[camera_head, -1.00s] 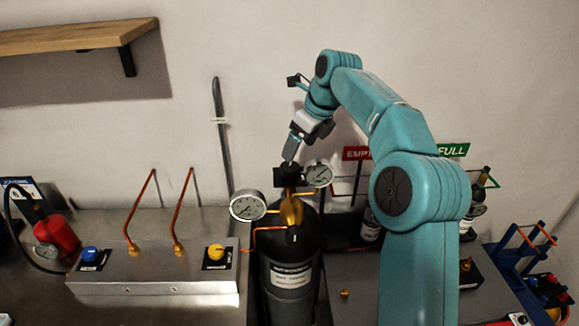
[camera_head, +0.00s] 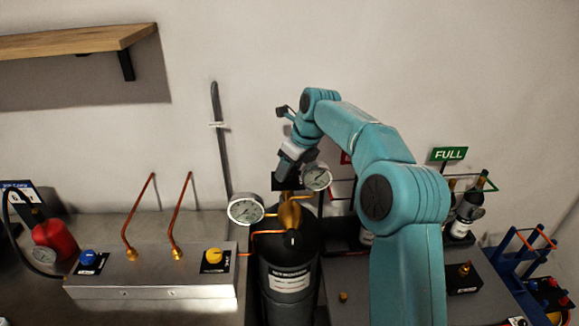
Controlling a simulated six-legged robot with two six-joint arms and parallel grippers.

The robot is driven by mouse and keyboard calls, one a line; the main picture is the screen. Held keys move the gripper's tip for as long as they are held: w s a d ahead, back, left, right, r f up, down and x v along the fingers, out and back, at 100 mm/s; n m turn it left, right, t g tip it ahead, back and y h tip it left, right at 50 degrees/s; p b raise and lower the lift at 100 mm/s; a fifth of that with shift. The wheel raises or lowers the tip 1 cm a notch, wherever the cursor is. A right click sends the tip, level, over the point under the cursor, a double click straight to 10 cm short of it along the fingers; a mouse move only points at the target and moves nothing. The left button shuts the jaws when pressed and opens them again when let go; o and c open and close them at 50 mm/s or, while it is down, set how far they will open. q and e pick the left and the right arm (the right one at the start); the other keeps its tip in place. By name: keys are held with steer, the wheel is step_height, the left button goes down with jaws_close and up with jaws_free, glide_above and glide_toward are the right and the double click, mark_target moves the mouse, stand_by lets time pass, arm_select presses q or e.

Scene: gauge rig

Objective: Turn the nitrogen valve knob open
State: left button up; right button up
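A black gas cylinder (camera_head: 290,262) with a white label stands at the middle, with a brass regulator (camera_head: 290,212) on top. Two round dial gauges sit beside it, a left gauge (camera_head: 245,208) and a right gauge (camera_head: 316,177). My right gripper (camera_head: 286,180) points down at the top of the regulator, where the black knob is now mostly hidden behind it. I cannot tell whether the fingers touch the knob or how far apart they are. The label is too small to read, so I cannot confirm it says nitrogen. My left gripper is out of view.
A steel box (camera_head: 150,290) at left carries a blue knob (camera_head: 88,257), a yellow knob (camera_head: 214,255) and two copper pipes. A red container (camera_head: 55,240) stands far left. A green FULL sign (camera_head: 448,154) and bottles are behind my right arm. A wooden shelf (camera_head: 70,42) hangs upper left.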

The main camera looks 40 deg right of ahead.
steer(key=shift+d+r+n+y+p, duration=0.1)
steer(key=shift+r+n+y+p, duration=0.35)
steer(key=shift+n+p, duration=1.15)
steer(key=shift+f+p, duration=0.2)
steer(key=shift+p, duration=0.65)
steer(key=o, duration=1)
steer(key=shift+f, duration=0.1)
steer(key=shift+o, duration=0.2)
steer(key=p+v, duration=0.1)
steer(key=v, duration=1.5)
steer(key=shift+d+p, duration=0.25)
steer(key=shift+p, duration=0.15)
steer(key=shift+w, duration=0.1)
